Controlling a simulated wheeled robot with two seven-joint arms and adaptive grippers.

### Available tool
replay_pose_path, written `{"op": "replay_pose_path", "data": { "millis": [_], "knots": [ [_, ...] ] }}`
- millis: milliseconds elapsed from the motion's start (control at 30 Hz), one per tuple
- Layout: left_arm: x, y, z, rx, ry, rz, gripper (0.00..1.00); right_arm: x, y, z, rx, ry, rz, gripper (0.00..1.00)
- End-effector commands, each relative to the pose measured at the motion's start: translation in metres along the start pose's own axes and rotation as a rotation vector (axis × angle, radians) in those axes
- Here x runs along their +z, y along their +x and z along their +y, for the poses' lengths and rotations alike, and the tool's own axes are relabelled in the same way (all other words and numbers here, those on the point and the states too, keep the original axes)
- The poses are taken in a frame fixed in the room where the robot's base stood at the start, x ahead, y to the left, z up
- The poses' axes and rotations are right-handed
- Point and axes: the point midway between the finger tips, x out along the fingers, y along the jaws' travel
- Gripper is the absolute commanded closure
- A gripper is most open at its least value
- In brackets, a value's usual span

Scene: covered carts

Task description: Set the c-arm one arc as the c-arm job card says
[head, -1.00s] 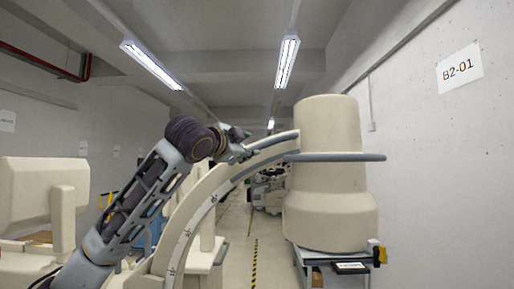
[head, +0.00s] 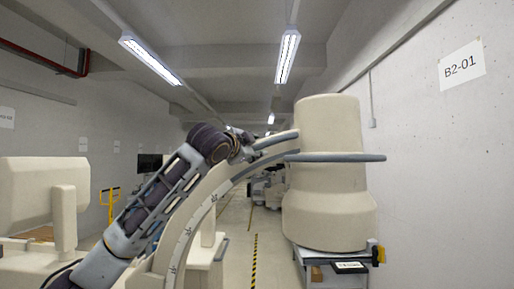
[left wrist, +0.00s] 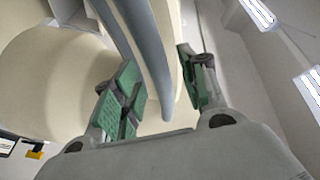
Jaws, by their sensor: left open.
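The c-arm's cream arc (head: 196,217) curves up from the lower left to a large cream drum-shaped head (head: 330,205). Dark scale marks run along the arc, too small to read. A grey rail (head: 345,157) sticks out across the head. My left gripper (head: 252,149) is by the upper end of the arc, near the head. In the left wrist view the green-padded fingers (left wrist: 160,90) are open, with a grey curved bar (left wrist: 148,60) and cream arc passing between them. Contact cannot be told. My right gripper is not in view.
A cart (head: 312,262) below the head carries a small dark-framed label (head: 350,267) and a yellow-black part (head: 379,255). A wall sign (head: 461,66) reads B2-01. Another cream machine (head: 42,195) stands left. The aisle (head: 240,235) has free floor.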

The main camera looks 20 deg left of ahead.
Motion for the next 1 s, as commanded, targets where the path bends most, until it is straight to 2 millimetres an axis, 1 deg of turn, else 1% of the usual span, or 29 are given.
{"op": "replay_pose_path", "data": {
  "millis": [300,500,967,1000],
  "knots": [
    [-0.001,0.017,-0.001,0.0,0.0,0.0,0.57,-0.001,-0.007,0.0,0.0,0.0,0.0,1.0],
    [-0.001,0.024,-0.001,0.0,0.0,0.0,0.57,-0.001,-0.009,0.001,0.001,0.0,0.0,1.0],
    [0.0,0.027,0.0,0.0,0.0,0.0,0.57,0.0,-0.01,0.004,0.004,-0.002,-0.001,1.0],
    [0.0,0.027,0.0,0.0,0.0,0.0,0.61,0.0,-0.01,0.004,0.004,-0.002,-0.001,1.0]
  ]
}}
